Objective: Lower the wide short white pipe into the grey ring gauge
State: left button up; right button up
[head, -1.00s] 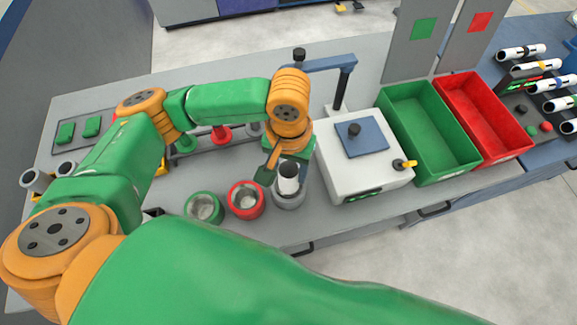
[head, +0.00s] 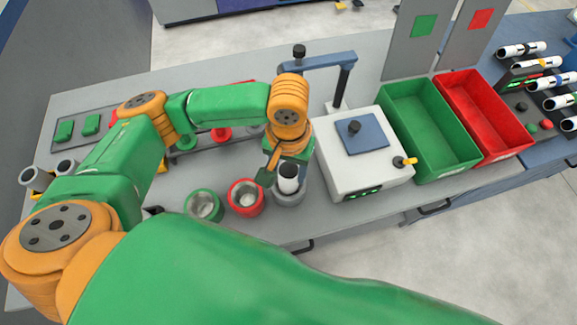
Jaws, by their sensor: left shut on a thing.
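The wide short white pipe (head: 289,184) stands about upright, with a dark opening at its top. My left gripper (head: 279,170) is shut on it from behind and the left, partly hidden by its own wrist. The grey ring gauge (head: 289,200) stands on the bench at the front. The pipe's lower end shows within the outline of the gauge's opening. I cannot tell how deep it sits or whether it touches the wall. My right gripper is out of view.
The red ring gauge (head: 246,197) and green ring gauge (head: 203,206) stand to the left. A white box (head: 365,171) with a blue top plate is close on the right. Beyond it are a green bin (head: 430,130) and a red bin (head: 484,123).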

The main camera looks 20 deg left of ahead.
pick_arm(q)
jog(key=shift+f, duration=0.4)
jog(key=o, duration=1.4)
jog(key=shift+o, duration=0.2)
jog(key=shift+r, duration=0.15)
notch_tip(320, 180, up, 7)
jog(key=shift+f+p, duration=0.1)
jog(key=shift+p, duration=0.2)
jog(key=shift+s, duration=0.1)
